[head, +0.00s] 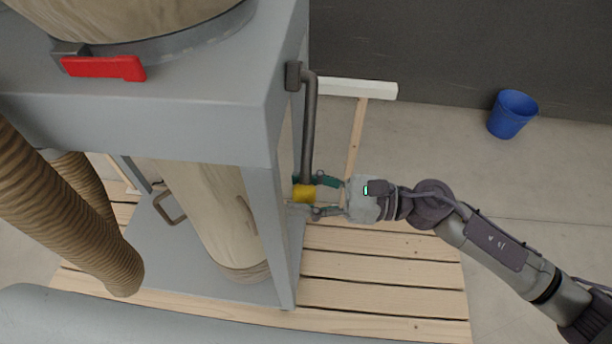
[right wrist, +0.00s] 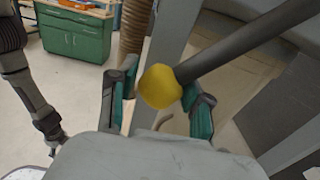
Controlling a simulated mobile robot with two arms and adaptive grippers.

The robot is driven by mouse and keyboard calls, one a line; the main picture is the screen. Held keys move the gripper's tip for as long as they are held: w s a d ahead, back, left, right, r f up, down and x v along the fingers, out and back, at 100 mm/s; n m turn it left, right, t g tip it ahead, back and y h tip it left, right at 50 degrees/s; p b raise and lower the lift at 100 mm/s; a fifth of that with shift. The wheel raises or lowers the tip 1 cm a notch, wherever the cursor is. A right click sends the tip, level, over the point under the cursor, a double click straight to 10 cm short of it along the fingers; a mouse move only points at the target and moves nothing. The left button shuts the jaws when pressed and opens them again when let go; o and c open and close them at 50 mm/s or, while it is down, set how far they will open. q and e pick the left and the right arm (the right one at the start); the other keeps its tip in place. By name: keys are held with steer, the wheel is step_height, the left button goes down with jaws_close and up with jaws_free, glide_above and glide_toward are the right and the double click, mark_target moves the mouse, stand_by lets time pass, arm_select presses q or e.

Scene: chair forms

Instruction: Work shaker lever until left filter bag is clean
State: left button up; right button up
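The shaker lever (head: 310,125) is a grey bent rod on the right side of the grey machine frame. It hangs down and ends in a yellow knob (head: 304,193), which also shows in the right wrist view (right wrist: 160,86). My right gripper (head: 304,195) has its teal-padded fingers on both sides of the knob and looks shut on it. A cream cloth bag (head: 130,14) shows only its bottom at the top left, held by a grey band with a red latch (head: 104,67). Its cleanliness cannot be judged. My left gripper (right wrist: 50,128) shows small in the right wrist view.
A second cream bag (head: 205,205) hangs below, inside the frame. Brown ribbed hoses (head: 60,215) run at the left. The machine stands on a wooden pallet (head: 385,268). A blue bucket (head: 511,115) stands by the wall. A green cabinet (right wrist: 75,35) is in the background.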

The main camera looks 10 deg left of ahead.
steer(key=shift+s+r, duration=0.4)
steer(key=shift+s, duration=0.3)
steer(key=shift+w, duration=0.1)
steer(key=shift+s+r+p, duration=0.3)
steer(key=shift+r+p, duration=0.2)
steer(key=shift+p, duration=0.1)
steer(key=s+r+p, duration=0.2)
steer(key=shift+s+r+p, duration=0.1)
steer(key=shift+r+p, duration=0.2)
steer(key=shift+r, duration=0.1)
steer(key=shift+s, duration=0.15)
steer(key=shift+f, duration=0.1)
